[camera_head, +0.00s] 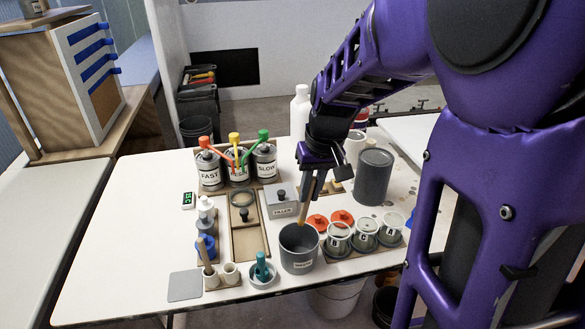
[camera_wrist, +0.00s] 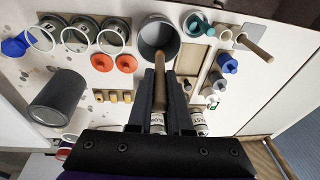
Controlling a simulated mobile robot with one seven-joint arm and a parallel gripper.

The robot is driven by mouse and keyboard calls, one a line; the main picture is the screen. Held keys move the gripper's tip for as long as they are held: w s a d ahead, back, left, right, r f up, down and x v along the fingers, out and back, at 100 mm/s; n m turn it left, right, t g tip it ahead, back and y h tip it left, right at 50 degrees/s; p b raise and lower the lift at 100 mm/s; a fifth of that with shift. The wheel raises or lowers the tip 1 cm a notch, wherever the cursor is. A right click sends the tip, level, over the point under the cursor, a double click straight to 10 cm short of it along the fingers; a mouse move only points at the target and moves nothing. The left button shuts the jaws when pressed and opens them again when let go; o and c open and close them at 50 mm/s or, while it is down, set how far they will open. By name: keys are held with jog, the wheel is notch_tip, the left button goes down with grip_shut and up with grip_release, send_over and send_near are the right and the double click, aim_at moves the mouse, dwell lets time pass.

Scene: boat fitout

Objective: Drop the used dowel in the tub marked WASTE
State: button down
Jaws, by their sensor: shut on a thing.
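My gripper (camera_head: 311,188) is shut on a wooden dowel (camera_head: 304,212), which hangs down and slightly tilted. The dowel's lower end is at the mouth of a round grey tub (camera_head: 299,262) with a small white label, too small to read surely. In the wrist view, the dowel (camera_wrist: 159,68) lies between the fingers of my gripper (camera_wrist: 161,92), and its end overlaps the near rim of the open tub (camera_wrist: 144,39). The tub looks empty. I cannot tell whether the dowel's tip is inside it.
Three labelled grey cups (camera_head: 366,236) stand right of the tub, with red lids (camera_head: 318,222) behind. A FILLER box (camera_head: 281,203) is behind left. A small cup with a teal-handled tool (camera_head: 262,270) stands left. A dark cylinder (camera_head: 374,178) stands behind right.

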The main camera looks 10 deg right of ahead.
aim_at(309, 202)
jog(key=shift+f+b, duration=1.3)
jog(key=shift+f, duration=0.45)
jog(key=shift+w+a+f+b, duration=0.15)
jog(key=shift+f+b, duration=0.15)
jog(key=shift+f, duration=0.4)
jog(key=shift+w+f+b, duration=0.1)
jog(key=shift+f+b, duration=0.2)
jog(key=shift+f, duration=0.45)
jog(key=shift+w+a+f+b, duration=0.15)
jog(key=shift+f+b, duration=0.15)
jog(key=shift+f, duration=0.4)
jog(key=c, duration=0.8)
grip_release()
jog(key=shift+o, duration=0.2)
jog(key=r+p, duration=0.3)
jog(key=r, duration=0.2)
jog(key=s+d+r+p, duration=0.1)
jog(key=r+p, duration=0.3)
jog(key=s+r+p, duration=0.1)
jog(key=r+p, duration=0.3)
jog(key=r, duration=0.1)
jog(key=shift+s+d+r, duration=0.25)
jog(key=shift+r, duration=0.1)
jog(key=shift+s+d+r, duration=0.1)
jog(key=shift+s+r, duration=0.05)
jog(key=shift+r, duration=0.45)
jog(key=shift+s+d+r, duration=0.1)
jog(key=shift+r, duration=0.5)
